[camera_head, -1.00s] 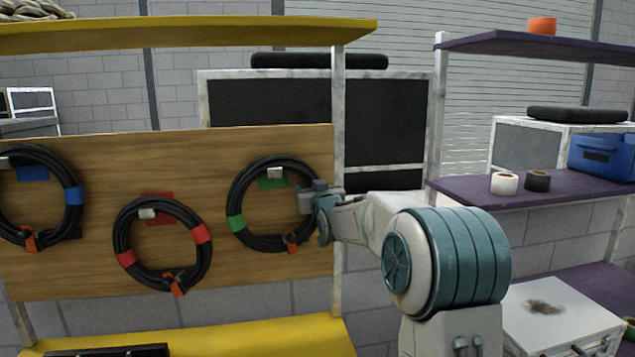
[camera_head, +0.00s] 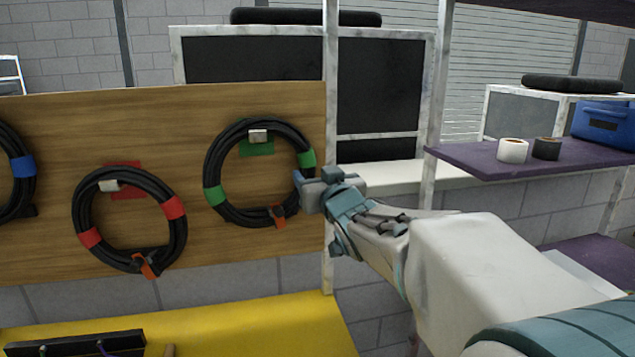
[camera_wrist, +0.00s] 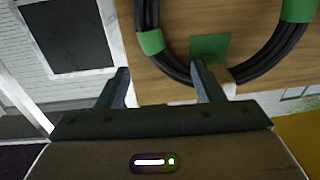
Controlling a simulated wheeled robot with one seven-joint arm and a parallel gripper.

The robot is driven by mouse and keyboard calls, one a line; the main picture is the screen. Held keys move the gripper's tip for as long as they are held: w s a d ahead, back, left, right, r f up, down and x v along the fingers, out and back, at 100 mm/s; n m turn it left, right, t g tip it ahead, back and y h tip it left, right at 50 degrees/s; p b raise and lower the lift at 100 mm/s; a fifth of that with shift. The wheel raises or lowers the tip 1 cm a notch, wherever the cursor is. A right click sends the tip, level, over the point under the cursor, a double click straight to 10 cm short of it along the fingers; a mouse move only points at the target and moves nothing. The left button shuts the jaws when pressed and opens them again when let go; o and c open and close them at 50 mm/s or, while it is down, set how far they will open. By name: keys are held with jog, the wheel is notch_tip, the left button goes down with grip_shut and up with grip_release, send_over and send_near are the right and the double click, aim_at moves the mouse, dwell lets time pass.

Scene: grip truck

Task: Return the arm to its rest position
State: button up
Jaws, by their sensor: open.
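My gripper (camera_head: 306,189) is open, with nothing between its fingers. In the head view it is in front of the right end of the wooden board, overlapping the lower right edge of a black cable coil with green bands (camera_head: 217,151). The coil hangs on a pale hook over a green patch. In the wrist view my two fingers (camera_wrist: 162,88) are apart, and the coil (camera_wrist: 178,66) lies beyond them. The right fingertip overlaps the coil near the hook; I cannot tell whether they touch. My arm reaches in from the lower right.
A coil with red bands (camera_head: 78,210) hangs further left on the wooden board (camera_head: 60,125). A white post (camera_head: 330,110) stands at the board's right end. A purple shelf (camera_head: 470,160) holds tape rolls and a blue box (camera_head: 605,124). A yellow shelf (camera_head: 250,325) lies below.

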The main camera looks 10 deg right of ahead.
jog(key=s+f+g, duration=0.7)
jog(key=s+f, duration=0.5)
jog(key=s, duration=0.2)
jog(key=s+a+f+m+g+h, duration=0.1)
jog(key=s+f+g, duration=0.7)
jog(key=s+f, duration=0.4)
jog(key=s, duration=0.2)
jog(key=shift+s+a+f, duration=0.15)
jog(key=shift+s+f, duration=0.1)
jog(key=shift+s, duration=0.15)
